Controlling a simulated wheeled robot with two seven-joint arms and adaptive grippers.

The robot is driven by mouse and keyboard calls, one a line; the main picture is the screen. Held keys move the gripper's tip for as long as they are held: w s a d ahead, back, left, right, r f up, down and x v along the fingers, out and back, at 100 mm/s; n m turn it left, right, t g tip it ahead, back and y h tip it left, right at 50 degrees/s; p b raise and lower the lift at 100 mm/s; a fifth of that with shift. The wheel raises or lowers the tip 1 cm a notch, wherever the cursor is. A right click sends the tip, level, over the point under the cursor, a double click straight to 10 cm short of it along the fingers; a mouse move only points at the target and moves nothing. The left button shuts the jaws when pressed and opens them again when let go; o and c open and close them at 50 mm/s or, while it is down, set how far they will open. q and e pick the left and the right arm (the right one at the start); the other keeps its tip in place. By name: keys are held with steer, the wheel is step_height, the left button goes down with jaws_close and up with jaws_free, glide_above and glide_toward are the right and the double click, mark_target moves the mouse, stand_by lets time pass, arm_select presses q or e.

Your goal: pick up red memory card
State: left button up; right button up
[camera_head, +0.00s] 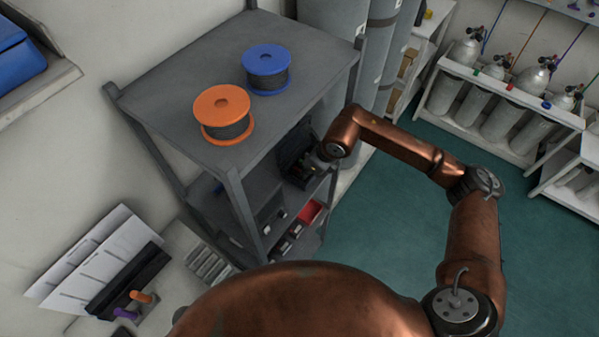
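I cannot make out a red memory card in the head view. My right arm reaches from the lower right to the side of a grey shelf unit (323,50). My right gripper (303,172) is at the opening below the top board, beside a dark open case or box (296,143). The gripper is small, dark and partly covered by the wrist, so I cannot tell whether its fingers are open or hold anything. My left gripper is not in view.
An orange spool (222,103) and a blue spool (266,66) stand on the top board. A red bin (311,212) sits on a lower shelf. Grey cylinders (330,25) stand behind the unit. Racked tanks (497,120) are at the right. The green floor (385,235) is clear.

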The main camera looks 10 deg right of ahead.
jaws_close()
steer(key=shift+r, duration=0.5)
step_height(320, 180, up, 2)
steer(key=shift+r, duration=0.25)
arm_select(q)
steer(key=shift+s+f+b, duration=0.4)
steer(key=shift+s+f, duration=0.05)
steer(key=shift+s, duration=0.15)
arm_select(e)
steer(key=s+r, duration=1.1)
steer(key=s, duration=0.3)
steer(key=shift+r, duration=0.15)
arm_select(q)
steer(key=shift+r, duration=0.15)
arm_select(e)
steer(key=shift+d+r, duration=0.1)
steer(key=shift+r, duration=0.25)
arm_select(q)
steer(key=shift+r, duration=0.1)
arm_select(e)
steer(key=shift+r, duration=0.3)
